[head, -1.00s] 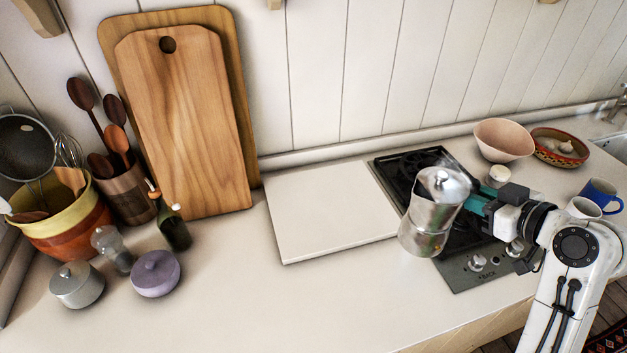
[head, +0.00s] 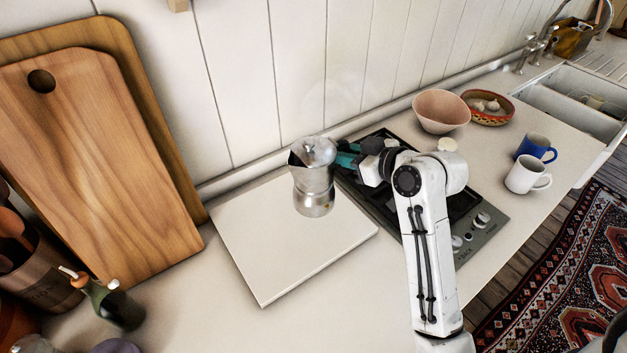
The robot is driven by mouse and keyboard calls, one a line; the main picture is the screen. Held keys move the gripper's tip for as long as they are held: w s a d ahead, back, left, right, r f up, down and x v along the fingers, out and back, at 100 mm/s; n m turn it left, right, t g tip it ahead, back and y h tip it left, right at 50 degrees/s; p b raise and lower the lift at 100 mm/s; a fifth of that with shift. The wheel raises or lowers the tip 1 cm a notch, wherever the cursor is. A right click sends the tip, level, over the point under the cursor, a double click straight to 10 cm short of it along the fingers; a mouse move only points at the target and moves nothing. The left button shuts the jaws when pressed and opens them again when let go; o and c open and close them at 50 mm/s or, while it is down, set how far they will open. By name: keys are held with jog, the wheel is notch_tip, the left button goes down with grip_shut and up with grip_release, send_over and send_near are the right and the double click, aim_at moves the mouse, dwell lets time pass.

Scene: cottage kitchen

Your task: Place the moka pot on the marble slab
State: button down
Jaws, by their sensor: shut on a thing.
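The silver moka pot (head: 314,182) is upright, with its lid on top, in the middle of the head view. My gripper (head: 345,160) is shut on its right side, with teal fingers at the upper part of the pot. The pale marble slab (head: 265,255) lies flat on the counter, left of the stove. The pot appears over the right part of the slab. I cannot tell whether its base touches the slab or is a little above it.
The stove (head: 480,225) is right of the slab, partly behind my arm. A pink bowl (head: 441,110), a patterned bowl (head: 487,108), a blue mug (head: 535,147) and a white mug (head: 527,175) stand farther right. Cutting boards (head: 110,165) lean at left, with a dark bottle (head: 118,306) before them.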

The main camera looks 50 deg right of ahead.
jog(key=w+a+f+b, duration=0.2)
jog(key=w+f+b, duration=0.4)
jog(key=f+b, duration=0.3)
jog(key=shift+f, duration=0.4)
jog(key=c, duration=1)
grip_release()
jog(key=shift+w, duration=0.1)
jog(key=shift+c, duration=0.2)
jog(key=v, duration=1.2)
